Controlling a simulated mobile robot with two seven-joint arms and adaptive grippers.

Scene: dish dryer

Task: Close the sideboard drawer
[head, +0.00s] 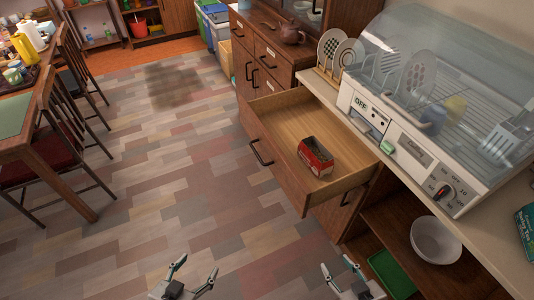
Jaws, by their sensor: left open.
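The sideboard drawer (280,178) is pulled well open, with its brown front facing left over the floor and its pale wooden inside showing. A dark handle (262,153) is on its front. A small red box (318,162) lies inside the drawer. My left gripper (199,265) is open and empty above the floor, below and left of the drawer in the picture. My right gripper (335,261) is open and empty at the bottom edge, below the drawer front in the picture. Neither gripper touches the drawer.
A dish dryer (410,140) with plates stands on the counter right of the drawer. Below are open shelves with a white bowl (436,240) and a green tray (390,272). A table (50,147) and chairs stand at left. The tiled floor between is clear.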

